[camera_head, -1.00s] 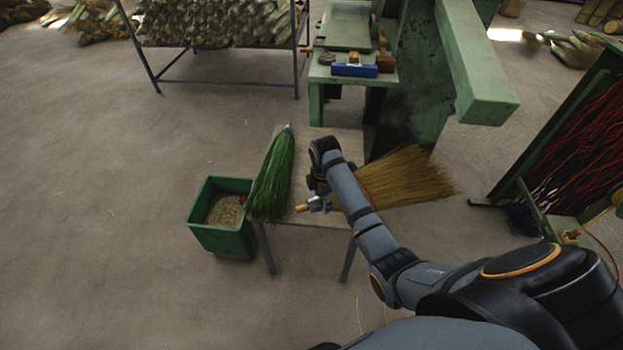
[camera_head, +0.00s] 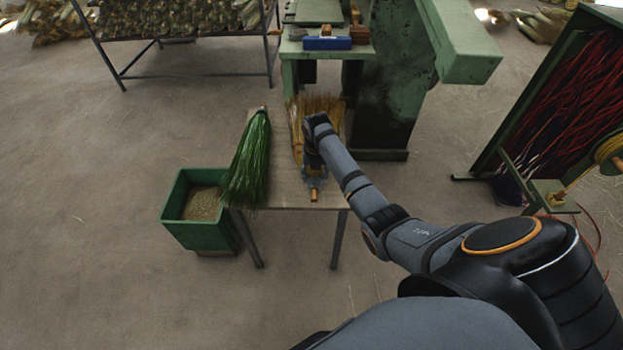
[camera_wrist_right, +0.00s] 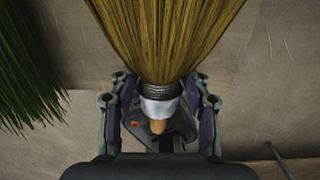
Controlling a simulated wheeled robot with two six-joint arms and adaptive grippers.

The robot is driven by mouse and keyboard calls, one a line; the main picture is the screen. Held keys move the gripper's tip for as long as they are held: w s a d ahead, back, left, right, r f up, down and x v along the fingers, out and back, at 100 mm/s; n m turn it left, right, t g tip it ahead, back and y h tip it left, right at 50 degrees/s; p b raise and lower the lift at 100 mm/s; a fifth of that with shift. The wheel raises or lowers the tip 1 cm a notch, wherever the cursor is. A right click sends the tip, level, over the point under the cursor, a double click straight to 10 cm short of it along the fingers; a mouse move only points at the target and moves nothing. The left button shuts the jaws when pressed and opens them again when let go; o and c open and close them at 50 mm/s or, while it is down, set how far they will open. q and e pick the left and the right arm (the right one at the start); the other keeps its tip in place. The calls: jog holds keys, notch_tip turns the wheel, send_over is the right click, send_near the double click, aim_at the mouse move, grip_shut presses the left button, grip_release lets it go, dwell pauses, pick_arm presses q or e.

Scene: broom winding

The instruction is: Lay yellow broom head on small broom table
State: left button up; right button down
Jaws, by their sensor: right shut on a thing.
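The yellow broom head (camera_head: 320,105) is over the small broom table (camera_head: 285,182), bristles toward the back and its wooden stub toward the front. My right gripper (camera_head: 314,182) is shut on its bound neck. In the right wrist view the yellow broom head (camera_wrist_right: 165,35) fans out ahead, and the fingers of my right gripper (camera_wrist_right: 160,105) close around its metal collar. I cannot tell whether it touches the tabletop. My arm hides part of it in the head view. My left gripper is not in view.
A green broom head (camera_head: 248,165) lies on the table's left side, bristles over the front edge. A green bin (camera_head: 200,215) with chaff stands left of the table. A green machine (camera_head: 395,75) stands behind right. A rack (camera_head: 180,30) stands back left.

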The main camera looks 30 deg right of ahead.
jog(key=shift+f, duration=1.9)
jog(key=shift+b, duration=0.3)
jog(key=c, duration=0.6)
grip_release()
jog(key=shift+c, duration=0.2)
jog(key=r, duration=0.4)
jog(key=r+p, duration=0.1)
jog(key=r, duration=0.7)
jog(key=shift+s+a+p, duration=0.15)
jog(key=shift+s+p, duration=0.2)
jog(key=shift+s, duration=0.05)
